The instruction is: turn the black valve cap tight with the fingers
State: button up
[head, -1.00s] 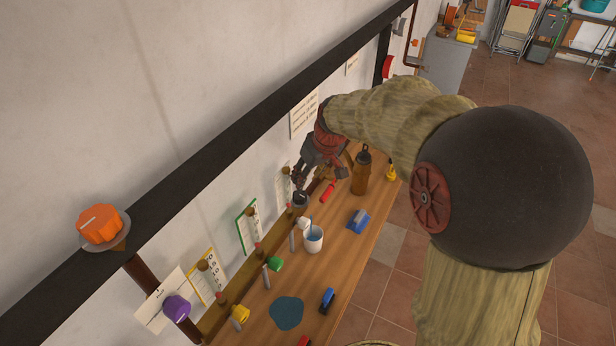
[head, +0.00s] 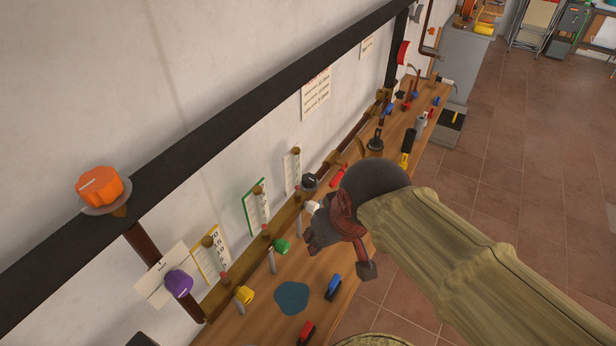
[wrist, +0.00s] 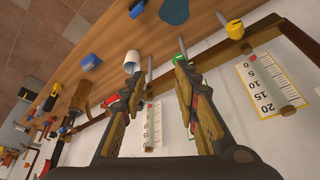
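The black valve cap (head: 309,182) shows in the head view on the pipe along the wall, above the back edge of the bench. My gripper (head: 320,240) is in front of the cap, lower and to its right in the picture, apart from it. In the wrist view my gripper (wrist: 163,72) is open, with a gap between its fingers and nothing in them. I cannot make out the black cap in the wrist view; the left finger may hide it.
Other caps sit along the pipe: green (head: 281,246), yellow (head: 245,294) and purple (head: 178,284). An orange knob (head: 100,187) is on the beam. A white cup (wrist: 132,62) stands on the bench. Gauge cards (head: 257,209) hang on the wall.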

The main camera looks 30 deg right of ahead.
aim_at(309, 180)
jog(key=l+u, duration=0.15)
jog(key=u, duration=0.35)
jog(key=l+u, duration=0.2)
jog(key=u, duration=0.25)
jog(key=l+u, duration=0.2)
jog(key=u, duration=0.3)
jog(key=k+l+u, duration=0.15)
jog(key=l, duration=0.3)
jog(key=k+l+u, duration=0.15)
jog(key=l, duration=0.35)
jog(key=k+l+u, duration=0.15)
jog(key=l, duration=0.25)
jog(key=k+l+u, duration=0.15)
jog(key=k+l, duration=0.2)
jog(key=k+l+u, duration=0.15)
jog(key=l, duration=0.3)
jog(key=k, duration=0.1)
